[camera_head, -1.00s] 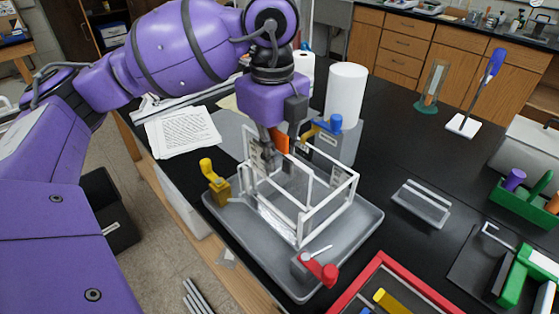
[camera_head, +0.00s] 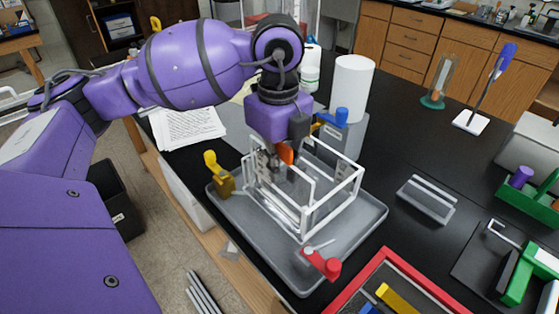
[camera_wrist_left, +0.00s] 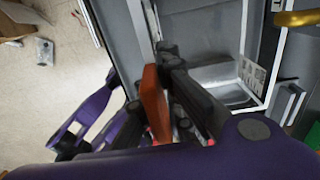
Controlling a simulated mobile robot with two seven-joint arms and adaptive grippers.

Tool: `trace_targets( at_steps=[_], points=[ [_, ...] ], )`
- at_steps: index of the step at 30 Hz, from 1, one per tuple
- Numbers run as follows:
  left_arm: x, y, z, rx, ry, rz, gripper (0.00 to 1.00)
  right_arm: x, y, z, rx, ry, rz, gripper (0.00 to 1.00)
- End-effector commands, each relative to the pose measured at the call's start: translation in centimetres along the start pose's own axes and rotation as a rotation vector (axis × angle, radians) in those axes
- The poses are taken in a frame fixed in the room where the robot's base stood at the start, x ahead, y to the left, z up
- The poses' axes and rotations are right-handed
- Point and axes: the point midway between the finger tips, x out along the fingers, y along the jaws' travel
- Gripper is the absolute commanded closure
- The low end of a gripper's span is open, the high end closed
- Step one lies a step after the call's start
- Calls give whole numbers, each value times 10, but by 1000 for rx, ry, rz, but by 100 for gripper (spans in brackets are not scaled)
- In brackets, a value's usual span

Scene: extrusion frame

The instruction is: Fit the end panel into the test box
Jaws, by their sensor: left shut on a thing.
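The test box is an open white extrusion frame (camera_head: 345,190) in a grey tray; part of it shows in the left wrist view (camera_wrist_left: 266,85). My left gripper (camera_head: 270,166) is at the far left end of the frame, pointing down. It is shut on a thin pale plate, the end panel (camera_head: 250,165), which looks upright at that end of the frame. The fingers hide much of the panel, so I cannot tell whether it is seated. An orange piece (camera_head: 286,153) shows beside the fingers, also in the left wrist view (camera_wrist_left: 154,100). My right gripper is out of view.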

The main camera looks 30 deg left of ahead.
Motion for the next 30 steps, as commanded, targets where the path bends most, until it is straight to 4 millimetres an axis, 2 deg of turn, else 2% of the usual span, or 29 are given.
trace_targets(
  at_steps=[3, 4, 8, 19, 23, 30],
  points=[
    [1, 0, 0, 0, 0, -1, 100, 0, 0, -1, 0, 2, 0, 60],
    [1, 0, 0, 0, 0, 0, 92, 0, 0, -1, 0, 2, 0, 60],
    [1, 0, 0, 0, 0, 0, 75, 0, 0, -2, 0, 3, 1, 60],
    [-4, 0, 0, 1, -1, -2, 75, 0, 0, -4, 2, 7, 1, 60],
    [-22, -1, 0, 1, -3, -5, 75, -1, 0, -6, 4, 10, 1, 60],
    [-76, -1, 0, 1, -1, -6, 75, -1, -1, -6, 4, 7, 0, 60]
  ],
)
